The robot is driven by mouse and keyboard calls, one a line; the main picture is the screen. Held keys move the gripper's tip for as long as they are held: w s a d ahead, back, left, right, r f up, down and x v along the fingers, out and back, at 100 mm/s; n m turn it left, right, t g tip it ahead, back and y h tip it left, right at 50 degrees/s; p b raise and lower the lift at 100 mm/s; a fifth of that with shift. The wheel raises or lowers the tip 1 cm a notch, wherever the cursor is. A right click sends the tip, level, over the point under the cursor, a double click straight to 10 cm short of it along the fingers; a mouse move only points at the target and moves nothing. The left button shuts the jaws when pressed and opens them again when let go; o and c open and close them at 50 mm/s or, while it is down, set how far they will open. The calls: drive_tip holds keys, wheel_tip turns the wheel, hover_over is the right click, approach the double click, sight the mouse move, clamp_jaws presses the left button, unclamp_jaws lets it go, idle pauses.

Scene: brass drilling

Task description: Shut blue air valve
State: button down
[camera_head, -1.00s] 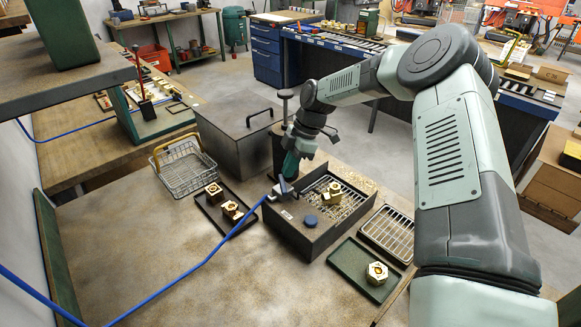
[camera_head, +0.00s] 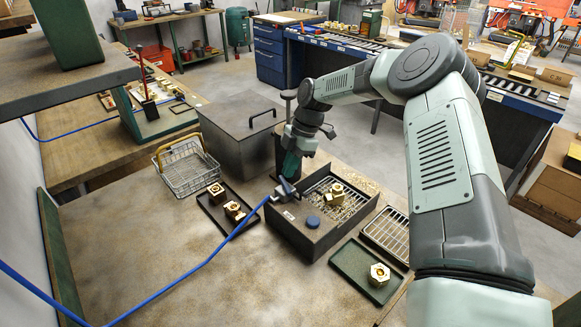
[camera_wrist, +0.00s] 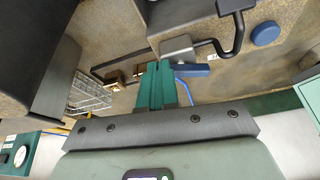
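The blue air valve has a grey metal body (camera_wrist: 178,48) and a blue lever (camera_wrist: 190,71) that lies crosswise in the wrist view. In the head view the valve (camera_head: 284,191) sits at the left corner of the dark box (camera_head: 318,243), where the blue hose (camera_head: 215,251) ends. My gripper (camera_wrist: 155,72) has green fingers held together with nothing between them. The fingertips are right beside the left end of the lever; I cannot tell if they touch it.
A blue round knob (camera_head: 313,221) sits on the box. A bent dark rod (camera_wrist: 238,38) stands close to the valve. A tray with brass parts (camera_head: 215,208), a wire basket (camera_head: 188,173) and a grey lidded bin (camera_head: 238,143) are nearby. The front left table is clear apart from the hose.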

drive_tip(key=shift+a+n, duration=0.25)
drive_tip(key=shift+n, duration=0.25)
idle(0.4)
drive_tip(key=shift+s+a+f, duration=0.1)
drive_tip(key=shift+s, duration=0.7)
drive_tip(key=v, duration=1)
drive_tip(key=shift+w, duration=0.25)
